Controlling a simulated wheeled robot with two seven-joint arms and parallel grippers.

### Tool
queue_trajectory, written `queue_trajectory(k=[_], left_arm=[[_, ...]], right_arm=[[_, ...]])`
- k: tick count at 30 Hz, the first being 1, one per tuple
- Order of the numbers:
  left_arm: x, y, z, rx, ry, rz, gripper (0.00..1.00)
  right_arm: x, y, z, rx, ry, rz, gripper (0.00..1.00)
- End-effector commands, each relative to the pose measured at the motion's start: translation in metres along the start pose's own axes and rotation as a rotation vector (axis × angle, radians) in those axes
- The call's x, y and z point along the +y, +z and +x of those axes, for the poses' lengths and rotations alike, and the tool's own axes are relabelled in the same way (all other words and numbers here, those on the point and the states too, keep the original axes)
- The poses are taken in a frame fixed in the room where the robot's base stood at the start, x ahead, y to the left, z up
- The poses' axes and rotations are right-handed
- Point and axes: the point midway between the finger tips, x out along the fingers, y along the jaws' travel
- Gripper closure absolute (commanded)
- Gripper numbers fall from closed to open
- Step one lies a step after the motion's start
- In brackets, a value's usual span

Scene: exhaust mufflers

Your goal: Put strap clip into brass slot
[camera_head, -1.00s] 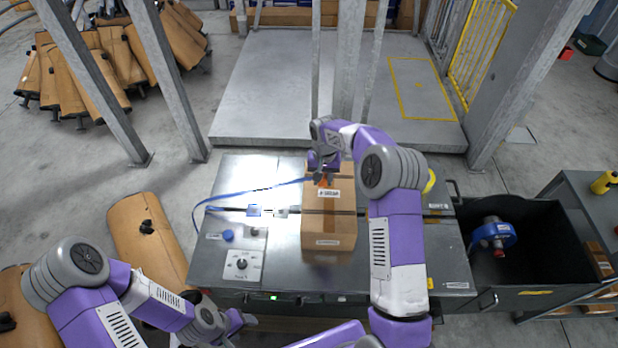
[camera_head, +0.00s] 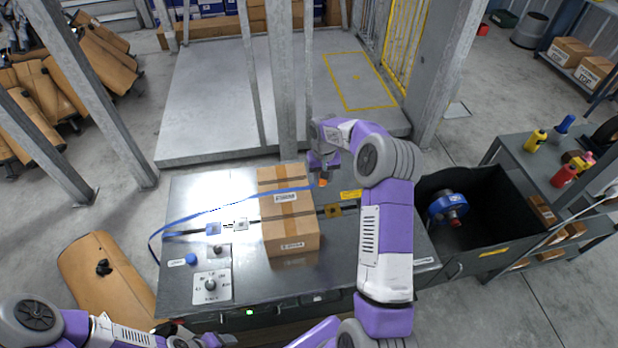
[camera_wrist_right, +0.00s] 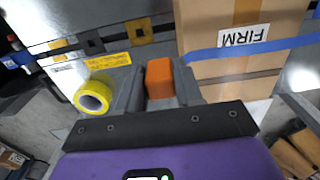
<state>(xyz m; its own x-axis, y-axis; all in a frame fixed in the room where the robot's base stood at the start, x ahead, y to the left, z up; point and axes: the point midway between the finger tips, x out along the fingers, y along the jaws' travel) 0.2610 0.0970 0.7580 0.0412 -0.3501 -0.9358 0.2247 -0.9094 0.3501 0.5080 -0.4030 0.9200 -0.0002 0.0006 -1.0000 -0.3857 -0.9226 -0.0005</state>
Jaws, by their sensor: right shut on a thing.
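The orange strap clip (camera_wrist_right: 160,78) is held between the fingers of my right gripper (camera_wrist_right: 159,88). In the head view the clip (camera_head: 323,182) shows just below my right gripper (camera_head: 324,172), to the right of the cartons and above the metal table. A blue strap (camera_head: 210,209) runs from the table's left side across the cartons to the clip. The brass slot (camera_head: 333,210) lies in the tabletop right of the cartons, apart from the clip; it also shows in the wrist view (camera_wrist_right: 139,32). My left gripper (camera_head: 215,341) is at the bottom edge, its fingers unclear.
Cardboard cartons (camera_head: 290,234) stand on the metal table (camera_head: 180,283). Other slots are a blue one (camera_head: 213,228), a white one (camera_head: 240,224) and a dark one (camera_wrist_right: 91,42). A yellow tape roll (camera_wrist_right: 93,97) lies beside the gripper. A black bin (camera_head: 485,215) stands right of the table.

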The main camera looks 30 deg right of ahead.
Motion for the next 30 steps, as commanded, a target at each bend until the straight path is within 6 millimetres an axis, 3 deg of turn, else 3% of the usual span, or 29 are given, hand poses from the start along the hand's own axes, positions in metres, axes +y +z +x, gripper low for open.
queue_trajectory(k=[18, 30], left_arm=[[-0.019, -0.002, 0.052, 0.0, 0.0, 0.0, 0.38], [-0.025, -0.003, 0.068, 0.0, 0.0, 0.0, 0.38]], right_arm=[[0.036, 0.0, 0.09, -0.001, 0.001, 0.0, 0.91], [0.049, 0.0, 0.119, 0.0, 0.0, 0.0, 0.91]])
